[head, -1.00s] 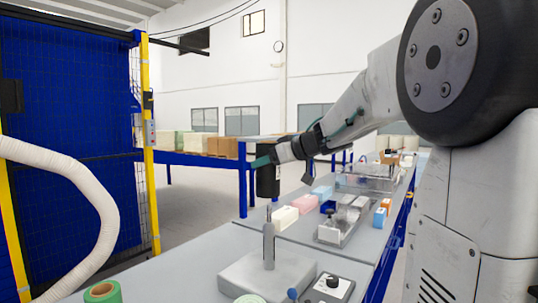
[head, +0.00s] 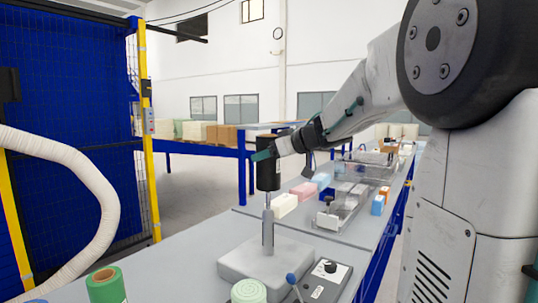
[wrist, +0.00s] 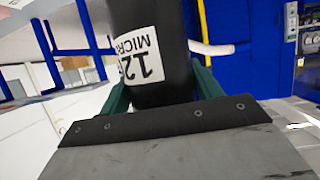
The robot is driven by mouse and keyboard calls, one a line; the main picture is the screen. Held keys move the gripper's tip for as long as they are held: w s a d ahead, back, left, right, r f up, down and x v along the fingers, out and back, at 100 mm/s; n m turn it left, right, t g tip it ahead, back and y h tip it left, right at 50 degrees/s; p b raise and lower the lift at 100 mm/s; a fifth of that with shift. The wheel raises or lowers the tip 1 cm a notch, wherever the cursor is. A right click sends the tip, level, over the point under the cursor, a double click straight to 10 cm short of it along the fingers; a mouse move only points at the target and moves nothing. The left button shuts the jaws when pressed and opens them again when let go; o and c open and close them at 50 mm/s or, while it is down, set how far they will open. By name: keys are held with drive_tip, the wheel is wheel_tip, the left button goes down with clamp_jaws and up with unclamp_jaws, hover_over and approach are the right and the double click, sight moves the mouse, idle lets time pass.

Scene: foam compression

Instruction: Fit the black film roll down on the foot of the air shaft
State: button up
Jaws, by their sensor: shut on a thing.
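The black film roll (head: 268,178) is upright in my gripper (head: 266,155), above the grey air shaft (head: 268,228). In the head view its lower end is in line with the shaft's top and very close to it; I cannot tell whether the tip is inside the core. The shaft stands on a grey foot plate (head: 240,262), and its lower length is bare. In the wrist view the roll (wrist: 165,75), with a white "12 MICR" label, sits between the green fingers of my gripper (wrist: 160,90), shut on it. The roll's underside is hidden there.
A control box (head: 328,282) with a knob and a blue-tipped lever (head: 292,279) are right of the foot. Coloured blocks (head: 304,191) lie behind. A white hose curves at left.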

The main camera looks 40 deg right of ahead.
sight(269, 194)
drive_tip(key=shift+f, duration=0.1)
idle(0.6)
drive_tip(key=shift+f, duration=1.8)
drive_tip(key=shift+f, duration=0.15)
drive_tip(key=shift+f, duration=1.8)
drive_tip(key=shift+f, duration=0.5)
drive_tip(key=shift+f, duration=0.75)
drive_tip(key=shift+f, duration=0.35)
drive_tip(key=shift+f, duration=0.35)
drive_tip(key=shift+f, duration=0.25)
